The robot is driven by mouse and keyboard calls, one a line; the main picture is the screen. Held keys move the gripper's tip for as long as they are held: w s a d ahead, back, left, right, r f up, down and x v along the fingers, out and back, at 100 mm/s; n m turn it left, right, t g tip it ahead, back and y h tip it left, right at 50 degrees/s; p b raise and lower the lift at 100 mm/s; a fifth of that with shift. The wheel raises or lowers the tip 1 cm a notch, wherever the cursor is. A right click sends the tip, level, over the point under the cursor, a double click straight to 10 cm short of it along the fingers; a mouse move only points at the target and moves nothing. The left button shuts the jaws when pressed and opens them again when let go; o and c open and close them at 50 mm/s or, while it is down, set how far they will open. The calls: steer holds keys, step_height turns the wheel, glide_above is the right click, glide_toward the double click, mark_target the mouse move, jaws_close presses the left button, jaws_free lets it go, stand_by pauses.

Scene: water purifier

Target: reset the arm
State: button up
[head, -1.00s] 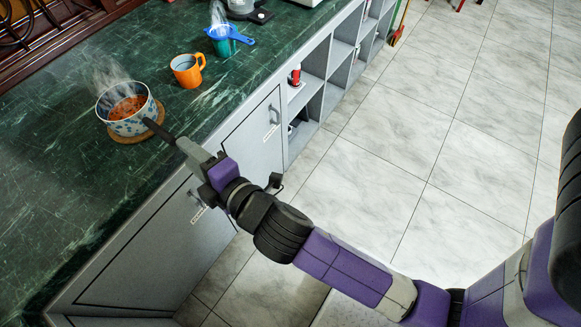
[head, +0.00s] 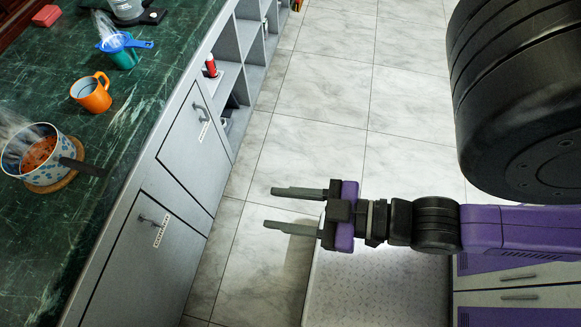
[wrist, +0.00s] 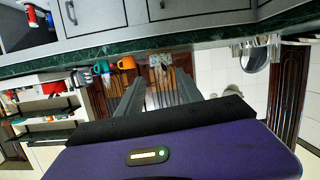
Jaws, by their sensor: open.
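My gripper (head: 281,209) is open and empty. In the head view it hangs over the tiled floor, right of the counter and apart from it, with its two fingers pointing left. In the wrist view the open fingers (wrist: 160,95) show with nothing between them. My purple and black arm reaches in from the right of the head view.
A steaming patterned pot (head: 68,146) sits on a round mat on the green counter (head: 100,210). An orange mug (head: 92,94) and a teal cup (head: 123,57) with a blue strainer stand behind it. Grey cabinets (head: 160,235) line its front. The floor (head: 315,100) is clear.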

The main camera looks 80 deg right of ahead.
steer(key=shift+s+d+r+m, duration=0.25)
steer(key=shift+s+r+m, duration=0.25)
steer(key=shift+s, duration=0.25)
